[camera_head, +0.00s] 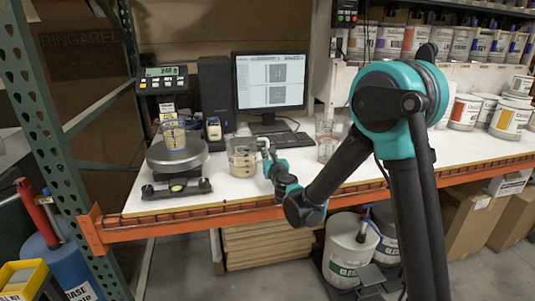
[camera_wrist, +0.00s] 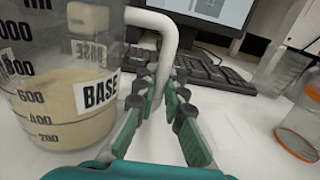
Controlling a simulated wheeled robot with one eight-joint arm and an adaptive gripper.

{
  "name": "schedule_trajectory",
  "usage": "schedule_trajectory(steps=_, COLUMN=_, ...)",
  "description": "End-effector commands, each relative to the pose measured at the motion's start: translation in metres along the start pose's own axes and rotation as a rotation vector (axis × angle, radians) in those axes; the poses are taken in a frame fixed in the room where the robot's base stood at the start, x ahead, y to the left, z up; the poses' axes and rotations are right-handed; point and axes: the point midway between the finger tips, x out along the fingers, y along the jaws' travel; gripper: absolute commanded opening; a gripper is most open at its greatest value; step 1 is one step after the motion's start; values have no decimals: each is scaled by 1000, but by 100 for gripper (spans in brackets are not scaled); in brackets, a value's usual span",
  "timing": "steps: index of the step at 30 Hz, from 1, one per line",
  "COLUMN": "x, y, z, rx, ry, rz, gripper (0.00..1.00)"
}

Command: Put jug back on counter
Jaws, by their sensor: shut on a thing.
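A clear measuring jug (camera_head: 243,160) with beige liquid stands upright at the white counter (camera_head: 222,190), right of the scale. I cannot tell whether its base touches the surface. In the wrist view the jug (camera_wrist: 60,85) fills the left side, with a "BASE" label and volume marks. Its pale handle (camera_wrist: 160,22) comes down between my fingers. My gripper (camera_head: 267,157) reaches the jug from its right side. In the wrist view my gripper (camera_wrist: 160,95) is shut on the handle, with its green finger pads on either side.
A scale (camera_head: 177,158) with another container (camera_head: 174,134) on it stands left of the jug. A monitor (camera_head: 271,82) and keyboard (camera_head: 284,138) are behind. A clear container (camera_head: 327,140) stands to the right. The counter's orange front beam (camera_head: 200,221) is near.

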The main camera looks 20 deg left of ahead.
Motion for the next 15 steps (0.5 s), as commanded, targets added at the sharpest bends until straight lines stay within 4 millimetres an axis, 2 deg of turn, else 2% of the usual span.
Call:
schedule_trajectory(steps=1, x=0, y=0, z=-2, rx=1, ry=0, rz=0, gripper=0)
schedule_trajectory(steps=2, x=0, y=0, z=-1, rx=0, ry=0, rz=0, gripper=13)
schedule_trajectory(steps=6, x=0, y=0, z=-1, rx=0, ry=0, rz=0, gripper=30)
schedule_trajectory(steps=15, x=0, y=0, z=0, rx=0, ry=0, rz=0, gripper=31)
